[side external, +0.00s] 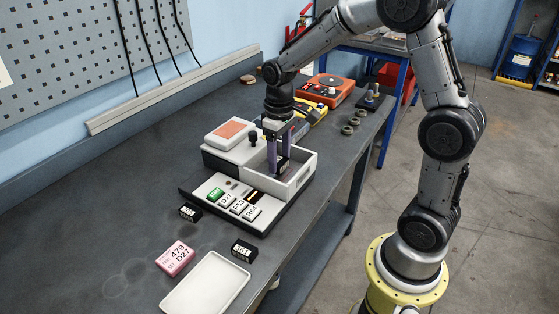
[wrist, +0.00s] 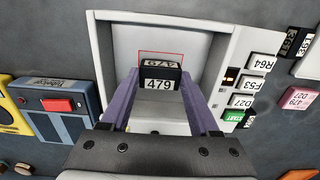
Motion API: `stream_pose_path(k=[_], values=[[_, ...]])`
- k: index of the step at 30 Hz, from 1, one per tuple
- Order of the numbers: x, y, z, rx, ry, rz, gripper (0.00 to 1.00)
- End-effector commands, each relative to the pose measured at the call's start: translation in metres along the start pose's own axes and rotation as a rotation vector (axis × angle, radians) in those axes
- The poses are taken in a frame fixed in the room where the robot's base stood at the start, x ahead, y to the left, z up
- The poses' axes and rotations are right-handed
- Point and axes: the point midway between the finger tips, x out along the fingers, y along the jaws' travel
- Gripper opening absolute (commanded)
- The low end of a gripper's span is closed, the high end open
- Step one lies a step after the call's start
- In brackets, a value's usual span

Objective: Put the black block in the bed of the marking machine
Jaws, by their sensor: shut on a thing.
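My gripper (side external: 276,158) is shut on a black block (side external: 283,164) and holds it inside the walls of the marking machine's bed. The block shows in the wrist view (wrist: 160,75) between the two purple fingers, with a white label reading 479. The marking machine (side external: 212,159) is a white and grey unit on the bench. Its bed (side external: 307,169) is an open, white-walled recess; a thin red rectangle on its floor shows around the block in the wrist view. I cannot tell whether the block touches the floor.
Labelled keys and a green START button (side external: 216,195) line the machine's front panel. Two other black blocks (side external: 190,212) (side external: 244,249), a pink block (side external: 175,258) and a white tray (side external: 205,284) lie in front. Orange and yellow devices (side external: 330,90) stand behind. The left bench is clear.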

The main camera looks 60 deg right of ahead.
Motion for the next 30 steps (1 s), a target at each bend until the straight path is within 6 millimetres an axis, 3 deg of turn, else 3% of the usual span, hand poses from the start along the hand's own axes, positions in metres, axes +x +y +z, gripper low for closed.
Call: stream_pose_path(k=[4,16,17,18,21,30], values=[[0.012,0.0,0.0,0.0,0.002,0.0,0.0],[0.016,0.0,-0.001,0.0,0.003,0.0,0.0],[0.016,0.0,0.0,0.0,0.002,0.0,0.67],[0.016,0.0,0.0,0.0,0.002,0.0,0.75],[0.016,0.0,0.0,0.0,0.002,0.0,0.92],[0.015,0.0,0.0,0.0,0.002,0.0,0.92]])
